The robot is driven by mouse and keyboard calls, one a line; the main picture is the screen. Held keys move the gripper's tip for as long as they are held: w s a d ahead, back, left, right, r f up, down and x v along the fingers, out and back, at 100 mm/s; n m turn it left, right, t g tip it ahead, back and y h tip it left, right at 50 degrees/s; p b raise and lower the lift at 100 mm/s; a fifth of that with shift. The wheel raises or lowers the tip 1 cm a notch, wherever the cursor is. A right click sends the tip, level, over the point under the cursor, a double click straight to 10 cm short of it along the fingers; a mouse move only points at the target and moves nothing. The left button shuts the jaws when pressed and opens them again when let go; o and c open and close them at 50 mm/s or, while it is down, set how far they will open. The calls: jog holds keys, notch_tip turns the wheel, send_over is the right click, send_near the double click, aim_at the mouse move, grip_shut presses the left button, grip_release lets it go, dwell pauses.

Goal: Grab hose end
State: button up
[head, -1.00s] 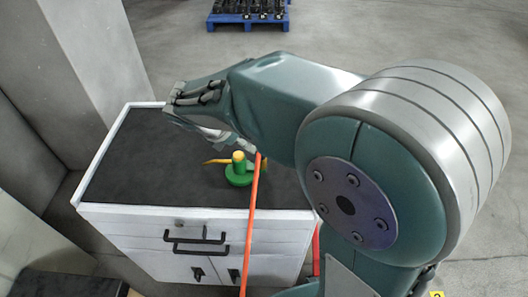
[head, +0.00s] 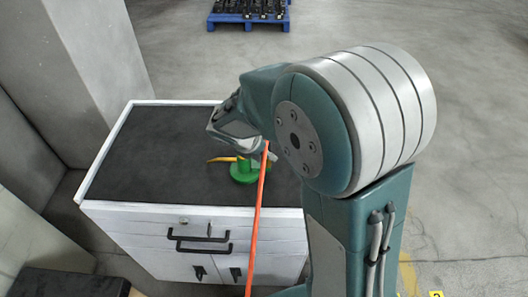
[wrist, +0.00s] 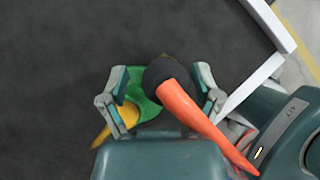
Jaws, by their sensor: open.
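The orange hose (head: 257,215) rises in front of the cabinet to my gripper in the head view. In the wrist view the hose (wrist: 200,118) ends in a dark round end (wrist: 163,70). My gripper (wrist: 161,84) is open, with one finger on each side of this dark end. Whether either finger touches it I cannot tell. The green screw jack (head: 243,173) stands on the cabinet top below my gripper, and its green base (wrist: 140,98) is partly hidden by the hose end. Its yellow handle (head: 222,159) sticks out to the left.
The white cabinet (head: 195,216) has a dark top (head: 150,150) that is clear left of the jack. A grey pillar (head: 85,75) stands at the left. A blue pallet (head: 248,21) with dark parts lies far back on open floor.

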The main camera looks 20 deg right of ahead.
jog(key=shift+d, duration=0.5)
grip_shut()
jog(key=shift+a, duration=0.15)
